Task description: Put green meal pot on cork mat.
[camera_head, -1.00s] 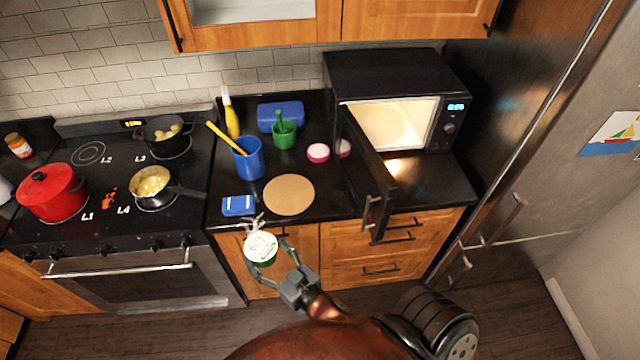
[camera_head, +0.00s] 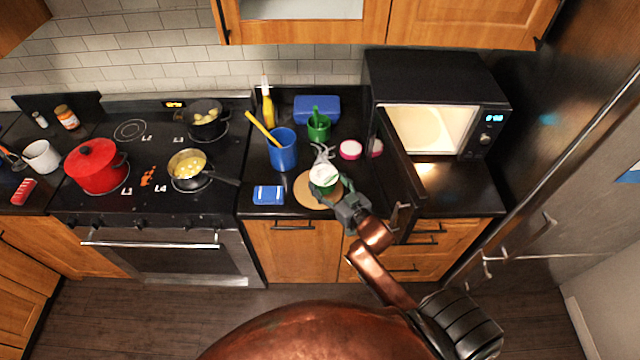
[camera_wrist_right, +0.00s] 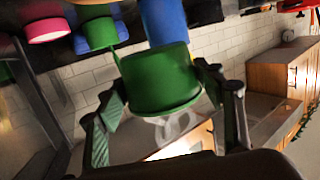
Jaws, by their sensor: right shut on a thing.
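The green meal pot (camera_head: 323,176), with a pale lid, is in my right gripper (camera_head: 330,184) over the round cork mat (camera_head: 304,193). The pot and gripper hide part of the mat. I cannot tell if the pot touches the mat or hangs just above it. In the right wrist view the green pot (camera_wrist_right: 160,80) sits between the two fingers of my right gripper (camera_wrist_right: 165,95); the mat cannot be made out there. My left gripper is not in view.
The open microwave door (camera_head: 398,170) stands just right of the gripper. A blue cup (camera_head: 282,150), a green mortar (camera_head: 318,127) and pink-and-white pots (camera_head: 350,149) stand behind the mat. The stove is further left.

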